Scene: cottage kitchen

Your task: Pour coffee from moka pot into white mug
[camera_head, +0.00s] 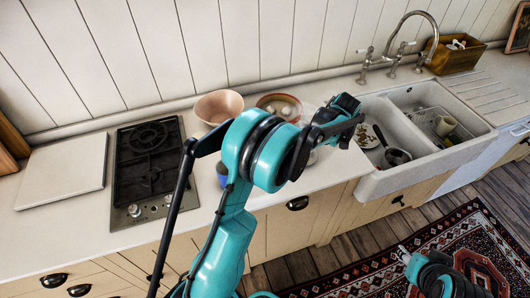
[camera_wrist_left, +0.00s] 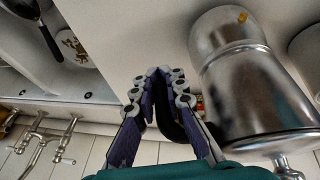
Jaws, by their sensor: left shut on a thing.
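The silver moka pot (camera_wrist_left: 250,85) fills the right of the left wrist view, with its black handle (camera_wrist_left: 178,122) between the purple-padded fingers. My left gripper (camera_wrist_left: 165,78) is shut on that handle. In the head view my left gripper (camera_head: 345,115) is over the counter, left of the sink, and hides most of the pot. I cannot tell whether the pot touches the counter. A pale round thing (camera_wrist_left: 307,50), cut off at the wrist view's right edge, may be the white mug. My right gripper (camera_head: 408,255) is low at the right over the rug; its opening is unclear.
A pink bowl (camera_head: 218,107) and a bowl of eggs (camera_head: 280,106) stand at the back. The black stove (camera_head: 150,165) is left. A blue thing (camera_head: 222,170) is partly hidden by my arm.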

